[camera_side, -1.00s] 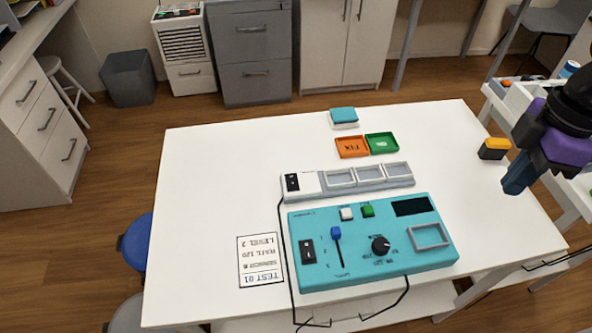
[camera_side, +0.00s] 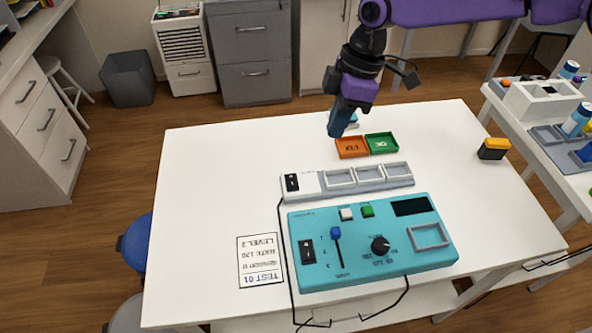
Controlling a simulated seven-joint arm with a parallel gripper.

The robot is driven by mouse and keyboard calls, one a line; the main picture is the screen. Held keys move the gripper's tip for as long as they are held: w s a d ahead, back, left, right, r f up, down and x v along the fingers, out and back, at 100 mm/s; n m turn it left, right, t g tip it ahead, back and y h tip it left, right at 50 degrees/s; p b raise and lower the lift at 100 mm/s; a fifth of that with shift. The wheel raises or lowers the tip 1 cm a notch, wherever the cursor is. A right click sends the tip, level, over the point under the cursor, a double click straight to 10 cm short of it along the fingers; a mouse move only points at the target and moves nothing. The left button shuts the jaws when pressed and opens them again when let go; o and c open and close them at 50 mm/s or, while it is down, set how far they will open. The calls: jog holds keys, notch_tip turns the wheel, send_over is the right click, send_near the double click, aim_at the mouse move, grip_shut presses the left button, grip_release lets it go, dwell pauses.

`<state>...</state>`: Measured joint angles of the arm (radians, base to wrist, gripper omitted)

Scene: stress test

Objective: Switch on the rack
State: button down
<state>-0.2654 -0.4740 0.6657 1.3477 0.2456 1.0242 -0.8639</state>
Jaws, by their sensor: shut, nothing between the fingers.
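The rack (camera_side: 368,185) is a long grey-white strip with several square slots, lying behind the teal device on the white table. A black rocker switch (camera_side: 292,182) sits at its left end; I cannot tell its setting. The teal device (camera_side: 385,272) has its own black switch (camera_side: 308,251), a blue slider (camera_side: 336,232), a black knob (camera_side: 380,246), white and green buttons and a dark display. My gripper (camera_side: 335,131) is shut and empty, above the back of the table, behind and above the rack and touching nothing. It partly hides a teal-and-white block (camera_side: 353,119).
An orange tray (camera_side: 351,148) and a green tray (camera_side: 382,143) stand behind the rack. A printed test card (camera_side: 261,261) lies left of the device. A black-and-yellow block (camera_side: 493,149) is at the right edge. The table's left side is clear.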

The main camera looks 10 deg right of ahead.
jog(key=w+a+f+n, duration=0.1)
jog(key=w+a+f, duration=0.2)
jog(key=w+a, duration=0.1)
jog(key=shift+w+f+y, duration=0.2)
jog(key=shift+w+y, duration=0.1)
jog(key=shift+a, duration=0.1)
send_over(291, 184)
jog(key=d, duration=0.1)
jog(key=f, duration=1.2)
jog(key=shift+w+f, duration=0.15)
jog(key=shift+w, duration=0.05)
jog(key=shift+s+f, duration=0.1)
jog(key=shift+f, duration=0.55)
